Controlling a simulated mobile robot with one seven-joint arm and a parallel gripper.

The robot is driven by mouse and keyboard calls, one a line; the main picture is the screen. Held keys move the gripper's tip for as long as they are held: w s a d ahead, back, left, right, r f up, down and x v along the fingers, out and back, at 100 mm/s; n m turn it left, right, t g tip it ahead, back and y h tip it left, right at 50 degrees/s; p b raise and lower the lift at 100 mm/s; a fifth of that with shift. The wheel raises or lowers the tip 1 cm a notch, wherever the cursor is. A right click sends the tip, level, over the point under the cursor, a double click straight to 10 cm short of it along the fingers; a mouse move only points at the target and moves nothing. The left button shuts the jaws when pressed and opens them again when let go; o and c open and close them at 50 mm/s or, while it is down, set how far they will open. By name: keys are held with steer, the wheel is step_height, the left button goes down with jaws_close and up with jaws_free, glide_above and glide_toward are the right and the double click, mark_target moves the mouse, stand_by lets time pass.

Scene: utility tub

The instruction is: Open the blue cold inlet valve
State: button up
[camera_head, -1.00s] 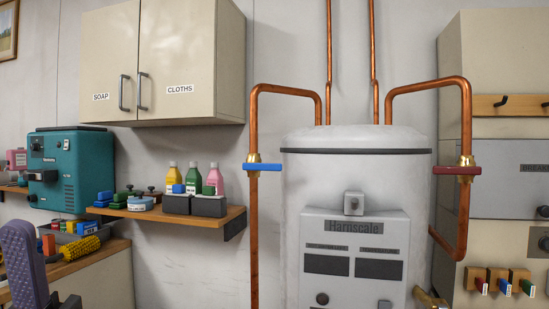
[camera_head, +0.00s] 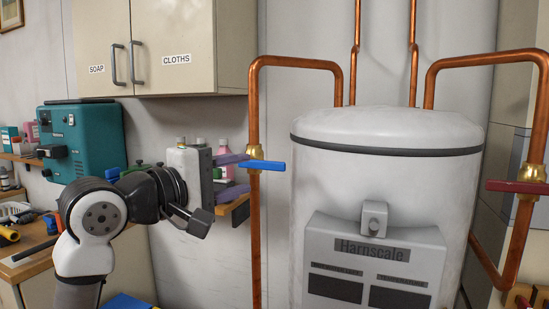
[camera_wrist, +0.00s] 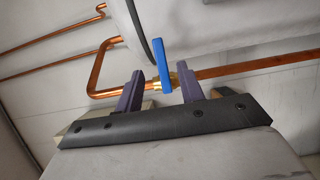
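The blue valve handle (camera_head: 262,165) lies crosswise on a brass valve body on the upright left copper pipe (camera_head: 255,230), beside the white boiler. My gripper (camera_head: 244,174) is open, just left of the valve in the head view, with its purple fingers pointing at it. In the wrist view, the handle (camera_wrist: 162,66) and the brass fitting (camera_wrist: 175,80) show between the two spread fingers of my gripper (camera_wrist: 162,74). The fingers look apart from the handle; the exact depth gap cannot be told.
The white boiler (camera_head: 385,140) stands right of the pipe. A dark red valve handle (camera_head: 515,187) sits on the right pipe. A wall cabinet (camera_head: 165,50) hangs above my arm. Bottles on a shelf (camera_head: 240,202) are partly hidden behind my gripper. A teal machine (camera_head: 80,140) stands at left.

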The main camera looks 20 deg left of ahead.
mark_target(272, 167)
steer(key=p+x, duration=0.3)
steer(key=x, duration=0.6)
jaws_close()
